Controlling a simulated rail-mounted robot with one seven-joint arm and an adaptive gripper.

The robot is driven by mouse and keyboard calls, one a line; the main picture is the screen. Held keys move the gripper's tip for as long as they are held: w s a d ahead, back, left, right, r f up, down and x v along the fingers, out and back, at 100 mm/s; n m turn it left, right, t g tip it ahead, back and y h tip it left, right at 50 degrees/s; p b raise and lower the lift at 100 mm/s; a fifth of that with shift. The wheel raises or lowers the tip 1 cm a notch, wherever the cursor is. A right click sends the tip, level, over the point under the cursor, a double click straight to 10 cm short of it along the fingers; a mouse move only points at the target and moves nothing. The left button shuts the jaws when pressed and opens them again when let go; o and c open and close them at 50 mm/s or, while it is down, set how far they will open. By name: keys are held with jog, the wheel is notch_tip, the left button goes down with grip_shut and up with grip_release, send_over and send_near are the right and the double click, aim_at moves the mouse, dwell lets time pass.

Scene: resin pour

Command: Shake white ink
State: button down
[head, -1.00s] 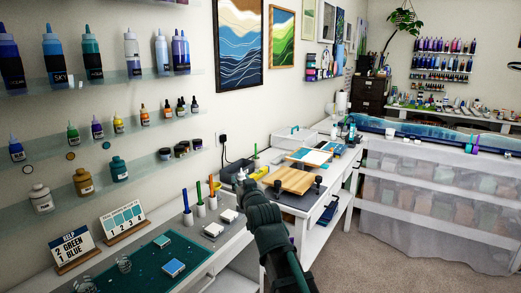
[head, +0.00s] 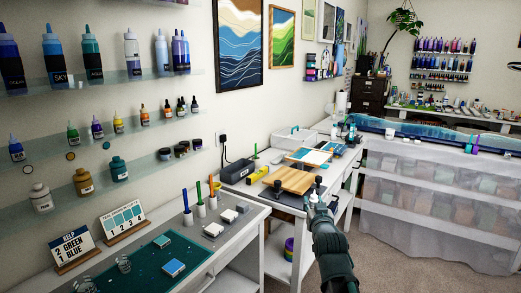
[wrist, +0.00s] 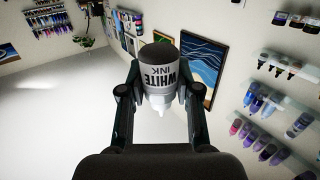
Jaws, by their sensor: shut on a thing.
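The white ink bottle (wrist: 160,78) is clamped between the two fingers of my gripper (wrist: 158,92) in the wrist view. It has a dark base, a pale label reading WHITE INK, which appears inverted, and a white nozzle pointing to the bottom of that picture. In the head view my gripper (head: 316,205) is right of the wooden board, and only a small white part of the bottle (head: 313,197) shows above it. My gripper and arm hide the rest of the bottle there.
A wooden board (head: 287,180) with dark knobs lies on the white bench behind my gripper. A black box (head: 235,172) stands left of it. A teal mat (head: 150,258) and several marker pens (head: 187,205) are on the near bench. Open floor (head: 395,262) lies right.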

notch_tip(320, 180, down, 3)
jog(key=shift+f, duration=0.2)
notch_tip(320, 180, up, 7)
jog(key=shift+r, duration=0.2)
jog(key=shift+f, duration=3.8)
jog(key=shift+r, duration=0.15)
jog(key=shift+r, duration=3.65)
notch_tip(320, 180, down, 8)
jog(key=shift+r, duration=0.35)
jog(key=shift+r, duration=0.1)
